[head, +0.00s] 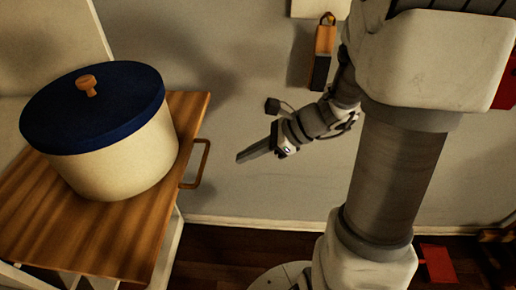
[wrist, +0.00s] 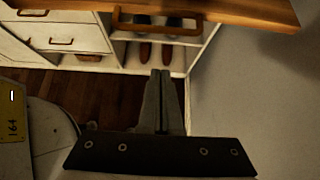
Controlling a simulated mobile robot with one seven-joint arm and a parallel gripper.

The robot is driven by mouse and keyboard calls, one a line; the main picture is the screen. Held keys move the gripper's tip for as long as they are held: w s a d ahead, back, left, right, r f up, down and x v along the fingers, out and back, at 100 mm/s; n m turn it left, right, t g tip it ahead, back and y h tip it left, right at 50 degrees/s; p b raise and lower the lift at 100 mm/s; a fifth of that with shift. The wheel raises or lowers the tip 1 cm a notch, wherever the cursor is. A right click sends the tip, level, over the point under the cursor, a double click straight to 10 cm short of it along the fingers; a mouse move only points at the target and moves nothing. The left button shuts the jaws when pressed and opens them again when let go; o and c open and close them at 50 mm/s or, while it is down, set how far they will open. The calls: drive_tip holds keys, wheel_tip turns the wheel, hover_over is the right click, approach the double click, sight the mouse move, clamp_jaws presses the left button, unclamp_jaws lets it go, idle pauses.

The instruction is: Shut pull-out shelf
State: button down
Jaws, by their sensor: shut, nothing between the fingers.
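The wooden pull-out shelf (head: 95,235) is at the left of the head view, with a brown loop handle (head: 203,164) on its right edge. A cream pot with a dark blue lid (head: 110,165) sits on it. In the wrist view the shelf's edge (wrist: 245,10) runs along the top, and its handle (wrist: 160,29) hangs below the edge. My gripper (head: 240,158) is shut and empty, to the right of the handle and apart from it. The fingers show in the wrist view (wrist: 165,75), pointing toward the cabinet below the handle.
A white cabinet with drawers (wrist: 65,45) stands under the shelf. Shoes (wrist: 145,52) sit in its open compartment. The wall (head: 265,190) is behind my arm. A brown and black item (head: 320,55) hangs on the wall. Dark wooden floor (wrist: 95,92) is clear below my gripper.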

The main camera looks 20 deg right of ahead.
drive_tip(key=w+a+f, duration=0.1)
drive_tip(key=w+a, duration=0.1)
drive_tip(key=a, duration=0.4)
drive_tip(key=shift+w+f, duration=0.3)
drive_tip(key=shift+a, duration=0.1)
drive_tip(key=w+a, duration=0.3)
drive_tip(key=a, duration=0.6)
drive_tip(key=w+a, duration=0.4)
drive_tip(key=a, duration=0.5)
drive_tip(key=w+a, duration=0.4)
drive_tip(key=a, duration=0.6)
drive_tip(key=shift+w, duration=0.25)
drive_tip(key=shift+a+r, duration=0.1)
drive_tip(key=shift+a, duration=0.05)
drive_tip(key=shift+r, duration=0.1)
